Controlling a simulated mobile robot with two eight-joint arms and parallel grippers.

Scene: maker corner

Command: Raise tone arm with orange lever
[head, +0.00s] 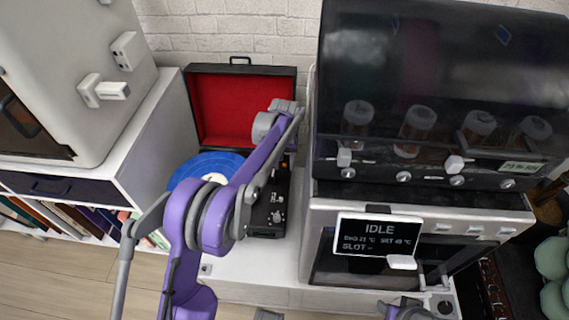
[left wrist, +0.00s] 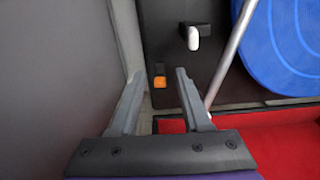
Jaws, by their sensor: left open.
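The record player (head: 265,215) has its red-lined lid open and a blue record (head: 190,168) on it, which also shows in the left wrist view (left wrist: 290,45). My left arm hides much of the player in the head view. In the left wrist view, the small orange lever (left wrist: 159,82) stands on the dark deck. The silver tone arm (left wrist: 232,55) runs diagonally beside the record, right of the lever. My left gripper (left wrist: 158,74) is open, with the lever showing between its fingertips. I cannot tell whether they touch it.
A white-tipped control (left wrist: 193,38) stands close to the lever. The red-lined lid (head: 228,105) rises behind the deck. A white machine with a dark hood (head: 440,60) and an IDLE screen (head: 378,235) stands right. A grey cabinet (head: 75,60) stands left.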

